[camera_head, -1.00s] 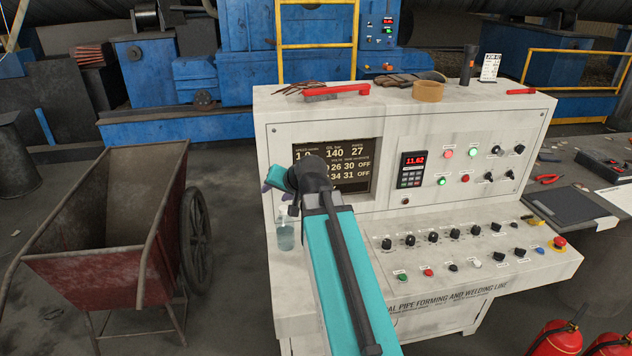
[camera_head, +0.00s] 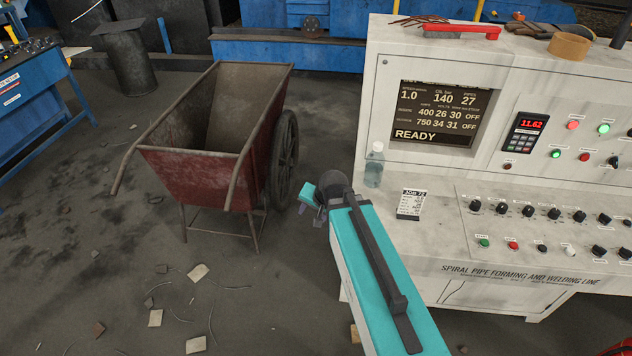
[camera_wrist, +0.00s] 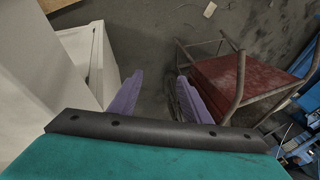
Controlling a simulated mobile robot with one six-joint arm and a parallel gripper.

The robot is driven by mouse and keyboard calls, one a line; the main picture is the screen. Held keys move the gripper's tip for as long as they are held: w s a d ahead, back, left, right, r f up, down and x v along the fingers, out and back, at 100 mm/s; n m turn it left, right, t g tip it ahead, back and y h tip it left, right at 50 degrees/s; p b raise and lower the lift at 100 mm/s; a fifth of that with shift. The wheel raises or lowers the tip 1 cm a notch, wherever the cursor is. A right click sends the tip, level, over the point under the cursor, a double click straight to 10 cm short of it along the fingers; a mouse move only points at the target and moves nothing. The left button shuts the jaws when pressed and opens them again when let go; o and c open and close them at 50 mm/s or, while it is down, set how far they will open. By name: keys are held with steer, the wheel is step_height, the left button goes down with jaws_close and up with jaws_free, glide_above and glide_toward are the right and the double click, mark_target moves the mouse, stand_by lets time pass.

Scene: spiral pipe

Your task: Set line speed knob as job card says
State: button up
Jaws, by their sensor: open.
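The job card (camera_head: 411,204), headed "JOB 72", stands on the left of the console ledge; its smaller lines are too small to read. A row of black knobs (camera_head: 528,210) runs along the console's sloped panel. Their labels are unreadable, so I cannot tell which is line speed. The screen (camera_head: 437,114) shows 1.0 at its speed field and READY. My gripper (camera_head: 311,212) is left of the console, apart from it and the knobs. In the wrist view my gripper (camera_wrist: 158,88) has its two purple fingers apart with nothing between them.
A red wheelbarrow (camera_head: 195,180) stands close left of my gripper. A clear bottle (camera_head: 374,165) stands on the ledge behind the card. A red-handled tool (camera_head: 460,32) and a tape roll (camera_head: 569,46) lie on the console top. Scraps litter the floor at front left.

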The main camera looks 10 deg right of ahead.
steer(key=s+f+n+g+h+b, duration=0.1)
steer(key=s+f+n+g+b, duration=0.1)
steer(key=s+f, duration=0.55)
steer(key=s+f+n+g+h+b, duration=0.15)
steer(key=s+f, duration=0.35)
steer(key=f, duration=0.6)
steer(key=s+f+n+g+b, duration=0.25)
steer(key=s+f, duration=0.35)
steer(key=f, duration=0.3)
steer(key=s+f+g, duration=0.2)
steer(key=s+f, duration=0.2)
steer(key=s, duration=0.6)
steer(key=s+d+f+n+g, duration=0.1)
steer(key=s+f+g, duration=0.2)
steer(key=s, duration=0.7)
steer(key=shift+d+f+b, duration=0.15)
steer(key=shift+f+b, duration=0.2)
steer(key=shift+f, duration=0.45)
steer(key=shift+w+y, duration=0.1)
steer(key=shift+y, duration=0.15)
steer(key=shift+c, duration=0.5)
steer(key=shift+c, duration=1.1)
